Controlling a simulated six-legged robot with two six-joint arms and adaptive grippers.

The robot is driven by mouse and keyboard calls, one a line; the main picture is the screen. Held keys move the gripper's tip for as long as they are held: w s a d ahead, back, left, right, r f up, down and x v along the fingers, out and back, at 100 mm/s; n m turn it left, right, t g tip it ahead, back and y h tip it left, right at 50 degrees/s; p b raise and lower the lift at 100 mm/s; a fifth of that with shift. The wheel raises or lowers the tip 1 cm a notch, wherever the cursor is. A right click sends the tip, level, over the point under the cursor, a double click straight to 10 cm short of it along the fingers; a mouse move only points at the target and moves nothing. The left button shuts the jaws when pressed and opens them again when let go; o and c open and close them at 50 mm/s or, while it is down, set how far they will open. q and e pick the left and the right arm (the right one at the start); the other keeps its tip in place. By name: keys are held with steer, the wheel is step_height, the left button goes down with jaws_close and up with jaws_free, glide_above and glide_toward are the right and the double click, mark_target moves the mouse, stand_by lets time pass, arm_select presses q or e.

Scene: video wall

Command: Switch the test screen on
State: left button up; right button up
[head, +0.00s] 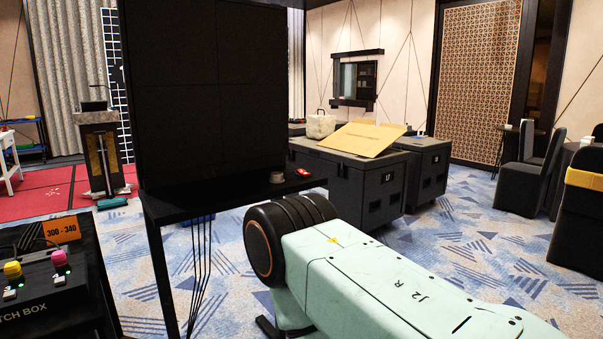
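A large dark screen (212,95), made of several black panels, stands upright at centre left. No picture shows on it. A black switch box (45,300), partly lettered "TCH BOX", is cut off at the lower left edge. It carries a yellow knob (12,270) and a pink knob (60,258), each with a small green-lit switch below. An orange label (62,230) behind them reads "300 - 340". My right arm crosses the lower right, but its gripper is out of view. My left gripper is out of view too.
A black shelf (235,200) below the screen bears a small red item (305,172) and a grey round item (277,177). Black cases (345,185) stand behind, with a cardboard sheet (362,139) and bag (320,125) on top. Covered chairs (520,180) stand right. Carpet between is clear.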

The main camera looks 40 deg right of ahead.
steer(key=shift+c, duration=0.3)
jaws_close()
stand_by(1.4)
